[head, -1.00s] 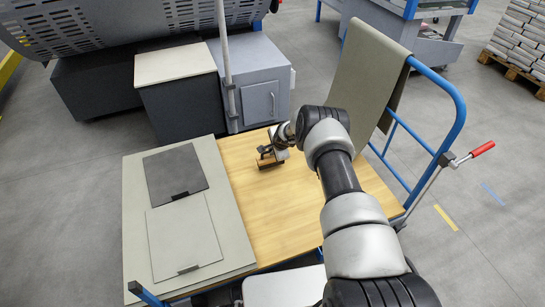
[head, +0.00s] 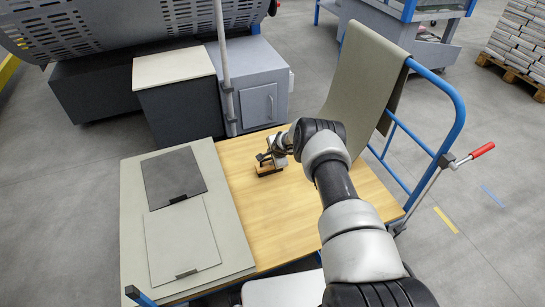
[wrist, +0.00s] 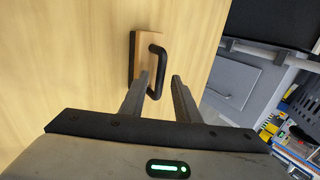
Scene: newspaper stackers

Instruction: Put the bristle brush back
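The bristle brush (head: 269,171) has a light wooden block and a black loop handle. It sits on the wooden deck (head: 290,215) of the cart in the head view, near its far edge. In the wrist view the brush's block (wrist: 137,45) and black handle (wrist: 160,68) show just beyond my fingertips. My gripper (wrist: 160,75) is open, one finger to each side of the handle's bar, with a gap visible. In the head view my gripper (head: 268,157) is directly above the brush. The bristles are hidden.
A pale board (head: 132,215) with a dark grey panel (head: 172,176) and a light panel (head: 182,240) covers the cart's left side. A grey cloth (head: 368,70) hangs over the blue rail (head: 455,110) at right. A grey cabinet (head: 262,95) and pole (head: 225,60) stand behind.

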